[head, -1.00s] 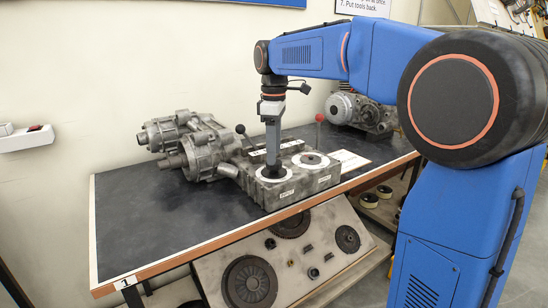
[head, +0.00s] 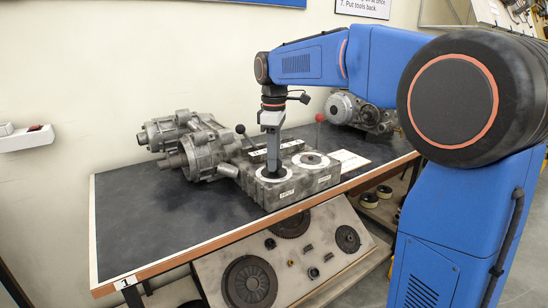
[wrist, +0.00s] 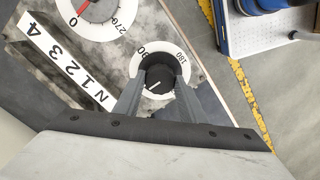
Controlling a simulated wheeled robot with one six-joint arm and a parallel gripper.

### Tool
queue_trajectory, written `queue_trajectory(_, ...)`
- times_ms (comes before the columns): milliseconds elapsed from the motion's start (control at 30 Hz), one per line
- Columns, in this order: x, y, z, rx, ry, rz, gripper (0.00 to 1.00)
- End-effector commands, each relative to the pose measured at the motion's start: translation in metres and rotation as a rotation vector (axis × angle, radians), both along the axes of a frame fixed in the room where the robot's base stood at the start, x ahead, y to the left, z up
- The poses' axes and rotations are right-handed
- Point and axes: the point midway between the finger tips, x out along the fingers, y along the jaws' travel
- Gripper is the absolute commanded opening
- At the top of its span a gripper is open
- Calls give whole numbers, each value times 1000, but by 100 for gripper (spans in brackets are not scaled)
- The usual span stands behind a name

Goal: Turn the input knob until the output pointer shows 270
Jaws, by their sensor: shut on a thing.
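My gripper (head: 271,168) reaches straight down onto the left dial on top of the grey gearbox housing (head: 292,192). In the wrist view its two fingers (wrist: 158,88) are shut on the black input knob (wrist: 159,74), one on each side. The knob has a light index mark, partly shadowed between the fingers. The white ring (wrist: 139,66) around it shows 90 and 180; its lower part is hidden. The output dial (wrist: 118,12) is cut off at the top of the wrist view. Its red pointer (wrist: 83,8) points close to 0, with 270 further right.
A plate (wrist: 66,62) marked N 1 2 3 4 lies beside the dials. A black-ball lever (head: 240,129) and a red-ball lever (head: 320,118) stand behind the dials. Another machine unit (head: 357,110) sits at the back right. The dark bench top (head: 140,225) is clear at front left.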

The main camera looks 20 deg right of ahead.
Motion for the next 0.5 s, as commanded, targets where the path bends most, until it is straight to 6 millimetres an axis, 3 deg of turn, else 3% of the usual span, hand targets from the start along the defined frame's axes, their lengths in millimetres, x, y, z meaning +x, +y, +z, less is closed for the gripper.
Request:
queue_trajectory(267, 0, 0, 0, 0, -1, -99, 15)
queue_trajectory(500, 0, 0, 0, -1, -1, -291, 15)
